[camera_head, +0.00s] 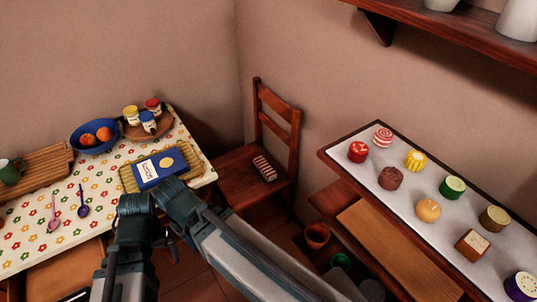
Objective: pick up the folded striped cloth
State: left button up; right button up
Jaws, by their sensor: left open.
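The folded striped cloth (264,168), dark red with white stripes, lies on the seat of the wooden chair (232,172) in the head view. My left gripper (170,246) is small and partly hidden behind my own arm links, low and left of the chair. It is open and well apart from the cloth. My right gripper is not in view.
A table with a flowered cloth (105,195) stands left, bearing a blue box (160,168), a blue fruit bowl (95,145), jars and spoons. Right is a bench with a pale top (395,210) and several colourful round items. An orange pot (317,235) stands below it.

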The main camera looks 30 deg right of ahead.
aim_at(266, 170)
jog(key=z, duration=1.05)
